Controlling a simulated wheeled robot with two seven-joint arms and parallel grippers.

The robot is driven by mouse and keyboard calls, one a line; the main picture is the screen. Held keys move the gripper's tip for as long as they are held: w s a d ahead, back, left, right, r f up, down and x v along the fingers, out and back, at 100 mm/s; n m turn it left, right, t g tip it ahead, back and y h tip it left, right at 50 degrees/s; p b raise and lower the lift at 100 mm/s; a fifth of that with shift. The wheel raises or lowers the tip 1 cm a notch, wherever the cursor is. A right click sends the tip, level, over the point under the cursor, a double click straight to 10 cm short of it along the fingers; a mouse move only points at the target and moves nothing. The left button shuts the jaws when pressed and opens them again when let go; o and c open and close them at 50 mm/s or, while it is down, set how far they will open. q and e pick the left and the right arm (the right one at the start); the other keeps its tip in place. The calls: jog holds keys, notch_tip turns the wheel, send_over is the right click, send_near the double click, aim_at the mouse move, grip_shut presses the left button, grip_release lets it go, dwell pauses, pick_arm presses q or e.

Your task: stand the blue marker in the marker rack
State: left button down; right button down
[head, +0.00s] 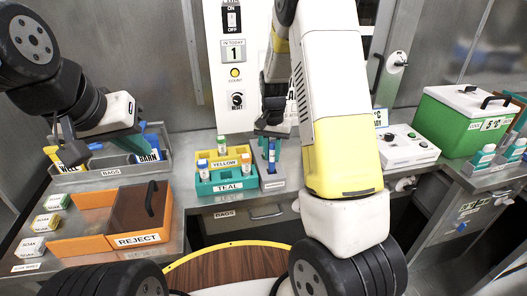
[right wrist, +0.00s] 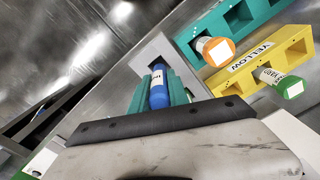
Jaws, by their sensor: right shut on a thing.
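The blue marker (right wrist: 158,88) is held between the teal fingers of my right gripper (right wrist: 160,90) in the right wrist view. In the head view, the right gripper (head: 271,147) points down over the grey marker rack (head: 273,184), with the blue marker (head: 271,155) upright between its fingers. The rack also shows behind the marker in the right wrist view (right wrist: 150,52). The marker's lower end is hidden, so I cannot tell how deep it sits in the rack. My left gripper (head: 98,143) is open and empty above the bag tray at the left.
Yellow (head: 228,160) and teal (head: 226,187) blocks holding bottles stand just left of the rack. An orange reject bin (head: 138,240) with a brown lid is at front left. The metal bag tray (head: 95,176) lies behind it. A green cooler (head: 460,120) stands at right.

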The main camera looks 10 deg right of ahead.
aim_at(272, 171)
jog(key=shift+f, duration=1.8)
jog(key=shift+f, duration=0.1)
jog(key=c, duration=1.3)
grip_release()
jog(key=shift+o, duration=0.2)
